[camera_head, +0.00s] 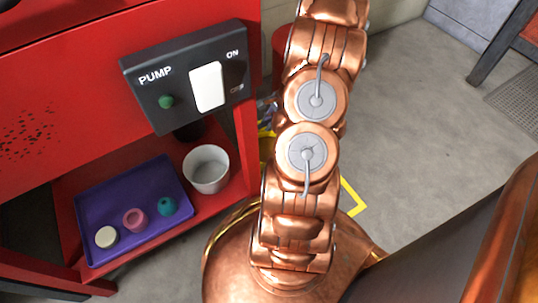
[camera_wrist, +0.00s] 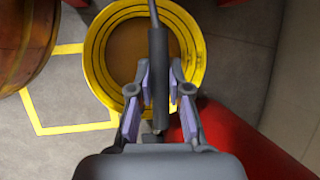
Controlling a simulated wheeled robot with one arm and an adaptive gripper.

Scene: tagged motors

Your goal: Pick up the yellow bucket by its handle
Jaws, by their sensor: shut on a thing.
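The yellow bucket (camera_wrist: 97,67) is below my gripper in the wrist view, with its round rim and brownish inside facing up. Its dark handle (camera_wrist: 158,50) runs up the middle of the picture across the bucket. My gripper (camera_wrist: 159,84) is shut on the handle, with a purple-padded finger on each side of it. In the head view my copper arm hides most of the bucket; a small yellow part (camera_head: 266,133) shows left of the arm. My gripper is hidden there.
A yellow square outline (camera_head: 352,197) marks the grey floor. The red bench (camera_head: 240,165) stands close on the left, with a pump switch panel (camera_head: 185,75), a white cup (camera_head: 208,170) and a purple tray (camera_head: 90,205) of small parts. Floor is clear to the right.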

